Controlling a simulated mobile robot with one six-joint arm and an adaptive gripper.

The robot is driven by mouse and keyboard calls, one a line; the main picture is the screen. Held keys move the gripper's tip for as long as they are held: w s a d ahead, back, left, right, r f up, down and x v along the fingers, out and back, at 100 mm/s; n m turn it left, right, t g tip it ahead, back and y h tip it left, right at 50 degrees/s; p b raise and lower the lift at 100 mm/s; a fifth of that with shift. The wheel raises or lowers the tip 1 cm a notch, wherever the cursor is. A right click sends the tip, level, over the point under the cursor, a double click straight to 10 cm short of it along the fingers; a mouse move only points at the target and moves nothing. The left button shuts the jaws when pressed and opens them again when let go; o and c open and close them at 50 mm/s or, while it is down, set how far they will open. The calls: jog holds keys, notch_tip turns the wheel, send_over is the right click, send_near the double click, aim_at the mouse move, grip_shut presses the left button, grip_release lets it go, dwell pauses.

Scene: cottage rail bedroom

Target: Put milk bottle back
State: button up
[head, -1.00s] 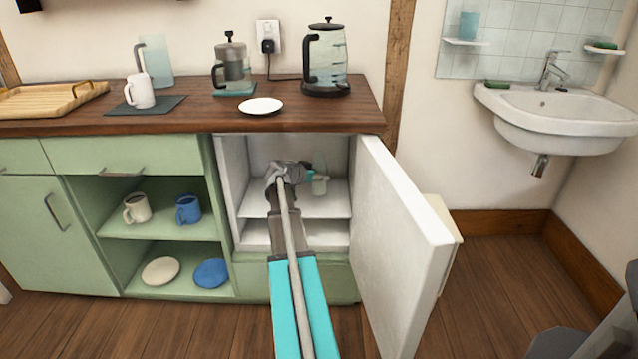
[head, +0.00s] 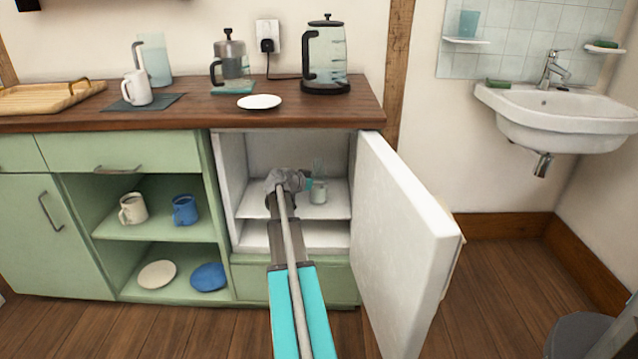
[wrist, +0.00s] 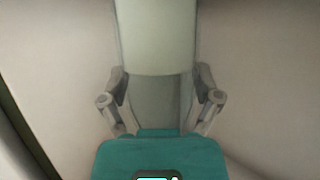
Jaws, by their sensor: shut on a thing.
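The milk bottle (head: 319,193) is small, pale and translucent in the head view. It is upright inside the open fridge, above or on the upper shelf (head: 310,212); I cannot tell whether its base touches. My gripper (head: 311,184) reaches into the fridge and is shut on the bottle from its left side. In the wrist view, the bottle (wrist: 155,38) stands between the two fingers (wrist: 158,98), pale above and darker glass below. My wrist hides part of the fridge's inside.
The white fridge door (head: 405,240) is swung open at the right. The fridge's side walls are close around my arm. The wooden countertop (head: 190,112) above holds a white plate (head: 259,102), a kettle (head: 324,60) and a French press (head: 230,65). Open shelves with mugs are at left.

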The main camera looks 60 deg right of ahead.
jog(key=shift+f, duration=0.1)
jog(key=o, duration=1.1)
jog(key=shift+a+r, duration=0.2)
jog(key=shift+r, duration=0.1)
jog(key=p+v, duration=0.4)
jog(key=v, duration=0.7)
jog(key=shift+w+a+p, duration=0.1)
jog(key=shift+a+p, duration=0.15)
jog(key=shift+p, duration=0.05)
